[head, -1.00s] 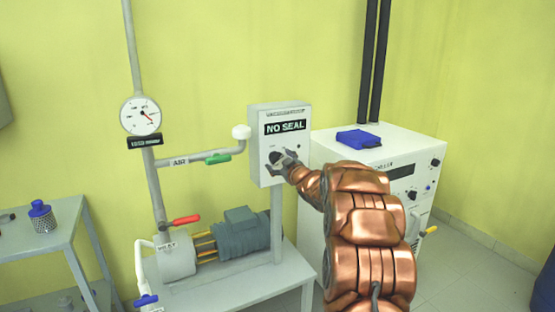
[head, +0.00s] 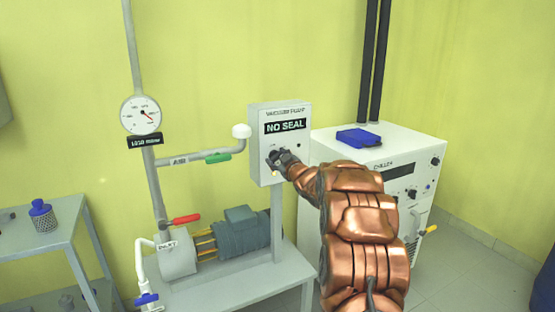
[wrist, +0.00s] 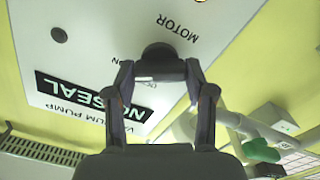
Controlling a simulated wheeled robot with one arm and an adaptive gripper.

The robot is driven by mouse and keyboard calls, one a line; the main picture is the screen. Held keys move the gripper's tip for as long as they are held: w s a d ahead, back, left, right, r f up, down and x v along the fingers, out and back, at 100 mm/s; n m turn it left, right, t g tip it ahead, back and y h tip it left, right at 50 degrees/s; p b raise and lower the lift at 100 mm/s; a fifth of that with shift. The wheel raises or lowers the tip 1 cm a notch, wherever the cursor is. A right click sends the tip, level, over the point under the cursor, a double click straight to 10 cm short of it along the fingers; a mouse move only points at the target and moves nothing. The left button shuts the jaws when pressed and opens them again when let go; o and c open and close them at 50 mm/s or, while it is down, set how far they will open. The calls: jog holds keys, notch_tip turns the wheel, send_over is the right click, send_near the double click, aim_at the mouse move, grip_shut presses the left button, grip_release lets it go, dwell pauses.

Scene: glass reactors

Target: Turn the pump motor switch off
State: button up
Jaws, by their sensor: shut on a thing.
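The pump motor switch is a dark round knob (wrist: 160,62) on the front of the white vacuum pump control box (head: 262,114). The box's display reads "NO SEAL", and the word "MOTOR" is printed beside the knob in the wrist view. A small white mark shows on the knob's near edge. In the head view my gripper mostly hides the knob.
A pump with a grey motor (head: 240,232) stands on the bench below the box. A red-handled valve (head: 186,219), a green-handled valve (head: 217,157) and a gauge (head: 141,115) are on the pipes to the left. A white chiller (head: 395,165) stands to the right.

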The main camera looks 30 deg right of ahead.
jog(key=shift+c, duration=0.5)
jog(key=shift+f+n+b, duration=0.15)
jog(key=shift+n+b, duration=0.25)
jog(key=shift+b, duration=0.15)
jog(key=shift+f+n+b, duration=0.15)
jog(key=shift+n+b, duration=0.45)
jog(key=shift+b, duration=0.15)
jog(key=n+b, duration=0.2)
jog(key=shift+f+n+b, duration=0.1)
jog(key=shift+n+b, duration=0.2)
jog(key=shift+b, duration=0.05)
jog(key=n+b, duration=0.4)
jog(key=n, duration=0.1)
jog(key=shift+n+b, duration=0.9)
jog(key=shift+n, duration=0.2)
jog(key=shift+r, duration=0.2)
jog(key=o, duration=1.2)
jog(key=shift+c, duration=0.2)
